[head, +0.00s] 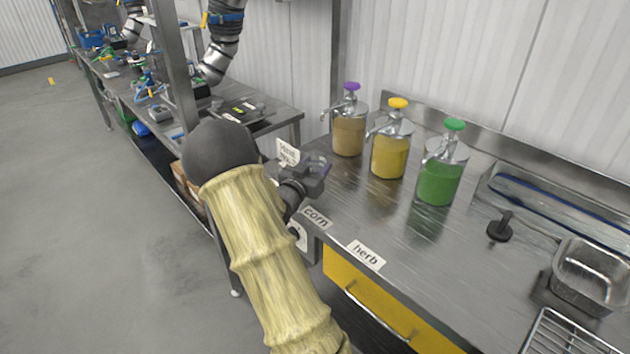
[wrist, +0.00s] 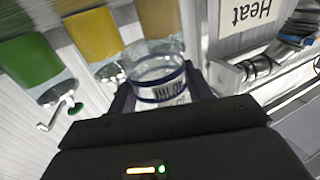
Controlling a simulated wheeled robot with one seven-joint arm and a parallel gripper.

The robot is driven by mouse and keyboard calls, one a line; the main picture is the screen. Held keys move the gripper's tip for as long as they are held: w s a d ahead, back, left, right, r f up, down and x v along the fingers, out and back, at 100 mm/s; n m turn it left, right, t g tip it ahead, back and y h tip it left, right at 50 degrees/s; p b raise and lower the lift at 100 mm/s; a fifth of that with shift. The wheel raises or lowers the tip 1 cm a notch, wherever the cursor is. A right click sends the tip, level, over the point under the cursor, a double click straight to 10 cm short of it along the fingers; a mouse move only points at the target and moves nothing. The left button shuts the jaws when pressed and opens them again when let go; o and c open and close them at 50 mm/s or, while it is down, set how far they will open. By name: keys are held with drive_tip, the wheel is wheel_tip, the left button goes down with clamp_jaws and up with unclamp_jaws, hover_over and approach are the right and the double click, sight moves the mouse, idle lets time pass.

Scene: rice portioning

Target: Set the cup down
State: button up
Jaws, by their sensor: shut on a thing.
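The cup (wrist: 160,78) is clear, with dark blue bands and printed marks. In the wrist view it sits between the two dark fingers of my gripper (wrist: 161,94), which is shut on it. In the head view my gripper (head: 316,178) is at the left part of the steel counter (head: 345,207), in front of the tan-filled dispenser. The cup shows there only as a small bluish clear shape (head: 320,166), partly hidden by the gripper. I cannot tell whether its base touches the counter.
Three pump dispensers stand behind: tan with a purple top (head: 349,132), yellow (head: 390,150) and green (head: 438,180). Labels "corn" (head: 316,217) and "herb" (head: 366,254) lie along the front edge. A metal pan (head: 590,275) and wire rack (head: 562,335) are at right. The counter's middle is clear.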

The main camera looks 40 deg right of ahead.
drive_tip(key=shift+f, duration=2.25)
drive_tip(key=shift+f, duration=0.1)
drive_tip(key=shift+f, duration=0.1)
drive_tip(key=o, duration=1)
drive_tip(key=shift+c, duration=0.2)
drive_tip(key=b+v, duration=0.2)
drive_tip(key=v, duration=1.5)
drive_tip(key=shift+a, duration=0.25)
